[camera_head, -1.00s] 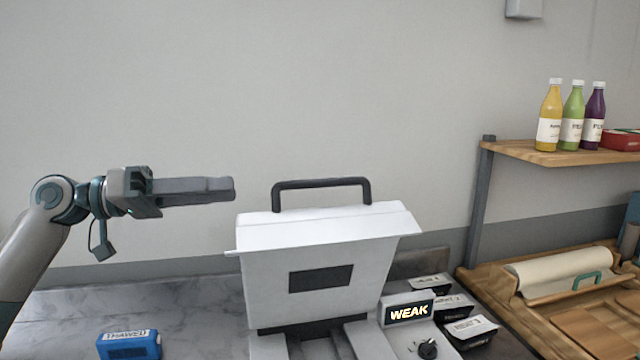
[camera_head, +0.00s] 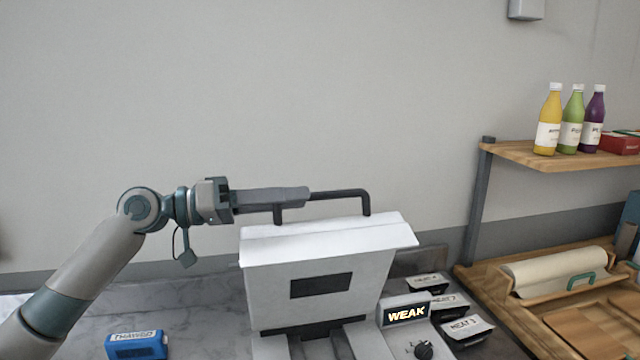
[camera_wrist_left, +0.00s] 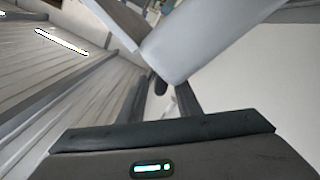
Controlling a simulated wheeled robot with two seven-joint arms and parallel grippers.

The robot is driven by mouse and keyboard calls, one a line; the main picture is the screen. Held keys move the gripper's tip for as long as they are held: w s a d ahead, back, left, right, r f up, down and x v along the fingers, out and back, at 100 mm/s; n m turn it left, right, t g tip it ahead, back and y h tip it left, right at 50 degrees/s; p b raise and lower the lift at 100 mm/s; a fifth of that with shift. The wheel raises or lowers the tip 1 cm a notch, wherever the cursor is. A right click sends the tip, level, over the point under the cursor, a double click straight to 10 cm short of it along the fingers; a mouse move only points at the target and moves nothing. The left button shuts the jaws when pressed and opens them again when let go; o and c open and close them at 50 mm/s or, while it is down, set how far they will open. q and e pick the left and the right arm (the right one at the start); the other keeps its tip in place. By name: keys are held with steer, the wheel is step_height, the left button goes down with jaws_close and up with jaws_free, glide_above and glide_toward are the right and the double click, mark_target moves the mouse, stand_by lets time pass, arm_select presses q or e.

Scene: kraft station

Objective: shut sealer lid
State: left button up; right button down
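The white sealer lid (camera_head: 327,241) stands raised above the sealer base (camera_head: 368,341) in the head view. It has a dark front panel (camera_head: 320,285) and a black bar handle (camera_head: 345,194) along its top. My left gripper (camera_head: 306,197) is level with the handle and overlaps its left part in the head view. Whether it touches the handle is unclear. Its fingers are seen side-on, so their gap is not clear. The left wrist view shows the dark gripper body (camera_wrist_left: 165,140) and pale surfaces close ahead. My right gripper is not in view.
A display reading WEAK (camera_head: 406,314) and a knob (camera_head: 423,350) are at the sealer's right. Several labelled meat packs (camera_head: 467,328) lie beyond. A blue THAWED block (camera_head: 136,346) is on the marble counter (camera_head: 205,310) at left. A wooden shelf (camera_head: 570,156) holds bottles at right.

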mark_target(320, 196)
arm_select(q)
steer(key=p+x, duration=0.1)
steer(key=x, duration=0.3)
steer(key=shift+d+r+p, duration=0.1)
steer(key=shift+r+p, duration=0.1)
steer(key=shift+p, duration=0.1)
steer(key=shift+w+d+f, duration=0.2)
steer(key=shift+w+d, duration=0.1)
steer(key=shift+d, duration=0.4)
jaws_close()
